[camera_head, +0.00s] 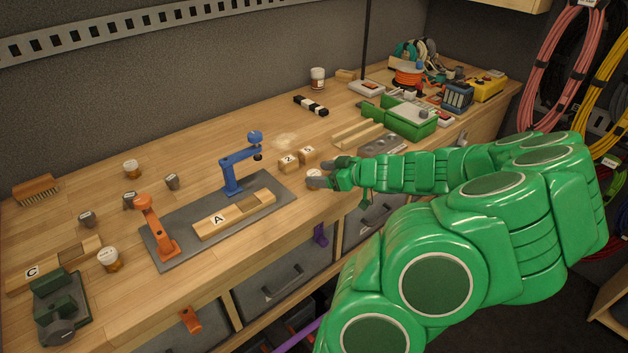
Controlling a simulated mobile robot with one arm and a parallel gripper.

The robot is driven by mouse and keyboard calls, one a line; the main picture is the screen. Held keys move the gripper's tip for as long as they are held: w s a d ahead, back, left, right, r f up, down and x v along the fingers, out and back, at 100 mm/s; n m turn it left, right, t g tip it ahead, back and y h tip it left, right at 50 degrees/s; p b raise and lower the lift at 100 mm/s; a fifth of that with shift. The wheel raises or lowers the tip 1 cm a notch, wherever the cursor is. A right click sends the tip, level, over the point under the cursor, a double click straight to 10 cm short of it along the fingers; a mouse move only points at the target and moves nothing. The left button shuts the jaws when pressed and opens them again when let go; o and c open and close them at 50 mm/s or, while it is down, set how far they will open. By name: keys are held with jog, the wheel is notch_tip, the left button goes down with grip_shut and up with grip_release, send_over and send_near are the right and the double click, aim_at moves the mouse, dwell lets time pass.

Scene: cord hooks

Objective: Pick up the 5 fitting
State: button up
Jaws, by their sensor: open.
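The fitting marked 5 (308,154) is a small wooden block on the workbench, right of a similar block marked 2 (288,162). My gripper (319,173) is open, with its fingers pointing left. It is just in front of and slightly right of the 5 block. A small pale round-topped item (313,181) shows by the lower finger; I cannot tell whether it touches the finger. The gripper is not closed on the 5 block.
A grey plate (160,250) left of the gripper carries a blue clamp arm (232,170), an orange clamp (158,232) and a wooden block marked A (212,222). A green box (412,122) and wooden channel (355,134) lie behind right. The bench's front edge is close below the gripper.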

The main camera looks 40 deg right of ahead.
aim_at(313, 173)
jog(key=shift+x, duration=1.8)
jog(key=shift+d, duration=0.1)
jog(key=c, duration=1.1)
